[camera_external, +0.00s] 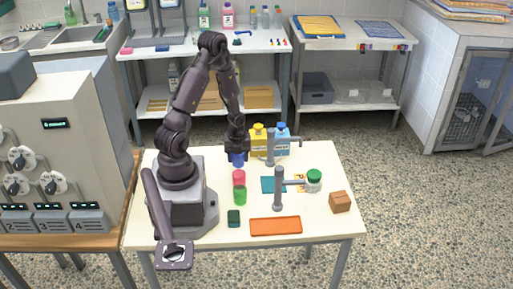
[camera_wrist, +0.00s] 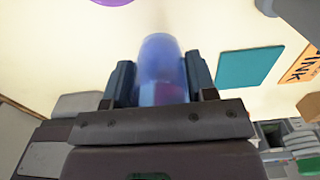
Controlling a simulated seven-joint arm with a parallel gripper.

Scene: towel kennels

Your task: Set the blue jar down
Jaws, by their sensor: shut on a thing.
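My gripper (camera_external: 237,152) is shut on the blue jar (camera_external: 238,160) and points down over the white table. In the wrist view the translucent blue jar (camera_wrist: 161,60) stands between the two fingers of my gripper (camera_wrist: 161,80), and a pinkish patch shows through its lower part. Its upper part is hidden by the gripper in the external view. I cannot tell whether its base touches the table. A pink jar (camera_external: 239,177) and a green jar (camera_external: 240,196) stand in a row just in front of it.
A yellow jug (camera_external: 258,141) and a blue jug (camera_external: 282,145) stand behind, right. Right are two grey posts (camera_external: 278,192) (camera_external: 270,149), a teal mat (camera_external: 267,185), a green-lidded jar (camera_external: 314,184) and a brown box (camera_external: 340,202). An orange tray (camera_external: 276,226) lies in front.

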